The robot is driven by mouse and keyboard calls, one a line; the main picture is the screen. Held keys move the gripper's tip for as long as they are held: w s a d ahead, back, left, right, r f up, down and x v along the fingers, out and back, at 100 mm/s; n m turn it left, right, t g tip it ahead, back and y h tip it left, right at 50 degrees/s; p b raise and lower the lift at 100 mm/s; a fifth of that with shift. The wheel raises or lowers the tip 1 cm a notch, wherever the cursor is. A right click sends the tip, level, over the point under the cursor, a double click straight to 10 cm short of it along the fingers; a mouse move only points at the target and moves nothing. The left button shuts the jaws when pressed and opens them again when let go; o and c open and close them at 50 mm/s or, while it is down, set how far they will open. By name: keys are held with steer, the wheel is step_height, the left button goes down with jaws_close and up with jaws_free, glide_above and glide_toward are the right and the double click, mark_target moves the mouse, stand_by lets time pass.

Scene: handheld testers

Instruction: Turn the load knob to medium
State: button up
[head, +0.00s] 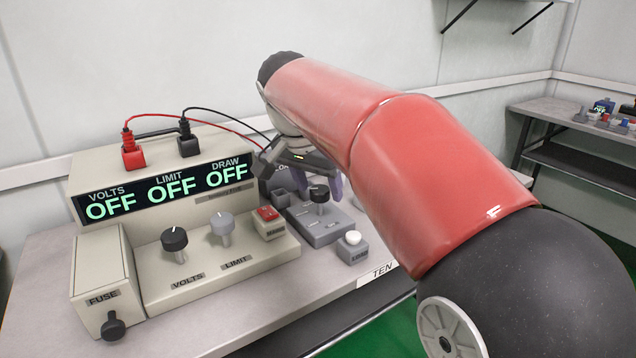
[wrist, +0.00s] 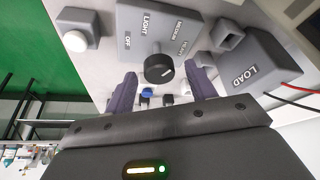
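The load knob (wrist: 158,68) is a black round knob on a grey panel (wrist: 150,30) marked OFF, LIGHT, MEDIUM and a partly readable fourth label. A pale mark shows on the knob, but I cannot tell which label it points to. In the head view the knob (head: 319,193) stands upright on its low grey box (head: 325,228). My gripper (wrist: 163,82) is open, with one purple finger on each side of the knob and gaps between. In the head view my gripper (head: 319,180) hangs over the knob; its far parts are partly hidden by my arm.
A grey LOAD block (wrist: 250,68) stands beside the panel. A white button (head: 353,238) sits on a small grey box near the front edge. A beige power supply (head: 150,200) with OFF displays, VOLTS and LIMIT knobs and a red switch (head: 268,214) stands left.

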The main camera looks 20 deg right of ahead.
steer(key=p+v, duration=0.1)
steer(key=v, duration=0.6)
steer(key=shift+s+r, duration=0.15)
steer(key=shift+r, duration=0.2)
steer(key=shift+a, duration=0.15)
